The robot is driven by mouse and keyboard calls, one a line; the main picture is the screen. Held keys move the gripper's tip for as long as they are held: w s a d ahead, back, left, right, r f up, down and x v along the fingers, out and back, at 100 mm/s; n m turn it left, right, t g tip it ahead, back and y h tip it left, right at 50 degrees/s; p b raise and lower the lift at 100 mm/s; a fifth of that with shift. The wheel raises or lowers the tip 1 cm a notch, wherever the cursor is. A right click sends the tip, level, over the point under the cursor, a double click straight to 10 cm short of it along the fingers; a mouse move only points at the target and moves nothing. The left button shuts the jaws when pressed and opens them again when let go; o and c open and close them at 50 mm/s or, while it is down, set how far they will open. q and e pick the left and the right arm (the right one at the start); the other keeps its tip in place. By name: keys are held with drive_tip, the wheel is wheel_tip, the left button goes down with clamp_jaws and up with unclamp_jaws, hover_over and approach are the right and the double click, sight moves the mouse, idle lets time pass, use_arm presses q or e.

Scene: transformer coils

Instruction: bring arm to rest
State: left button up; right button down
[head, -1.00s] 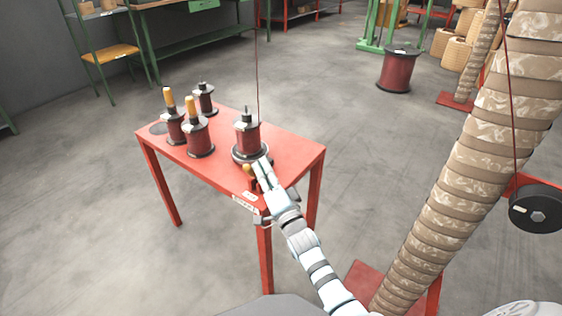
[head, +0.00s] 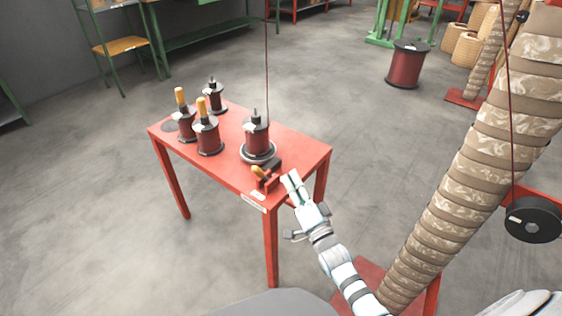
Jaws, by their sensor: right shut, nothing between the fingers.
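My right gripper (head: 292,182) is shut and empty at the front right edge of the red table (head: 296,146). Its arm comes in from the bottom right. Just left of its fingertips is a small red device with a yellow knob (head: 258,171) at the table's front corner. A dark red coil (head: 256,139) stands upright on a round grey base beyond that device, apart from the gripper. My left gripper is not in view.
Two coils with yellow handles (head: 207,138) and one without (head: 215,97) stand on the table's left half. A tall wrapped column (head: 470,160) rises on the right. A black reel (head: 533,220) is at the right edge. A large red spool (head: 407,65) stands on the open floor.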

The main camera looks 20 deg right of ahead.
drive_tip(key=shift+v, duration=1.35)
